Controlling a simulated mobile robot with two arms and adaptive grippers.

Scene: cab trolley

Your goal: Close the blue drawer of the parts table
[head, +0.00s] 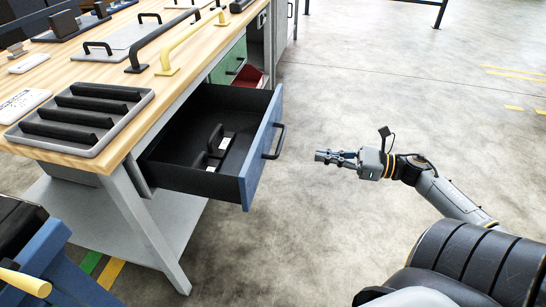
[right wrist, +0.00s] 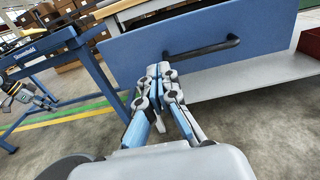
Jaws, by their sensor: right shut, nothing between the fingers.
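The blue drawer (head: 256,160) of the parts table is pulled out, and its black inside shows a few small dark and white parts. Its front carries a dark bar handle (head: 275,143). My right gripper (head: 322,157) is shut and empty, to the right of the drawer front and apart from it in the head view. In the right wrist view the shut fingers (right wrist: 160,72) point at the blue drawer front (right wrist: 250,30), with the handle (right wrist: 205,49) just beyond and to the right of the tips.
The wooden parts table top (head: 130,68) holds a grey tray (head: 85,130) of black bars, a yellow handle (head: 190,42) and other parts. Open concrete floor (head: 390,80) lies to the right.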

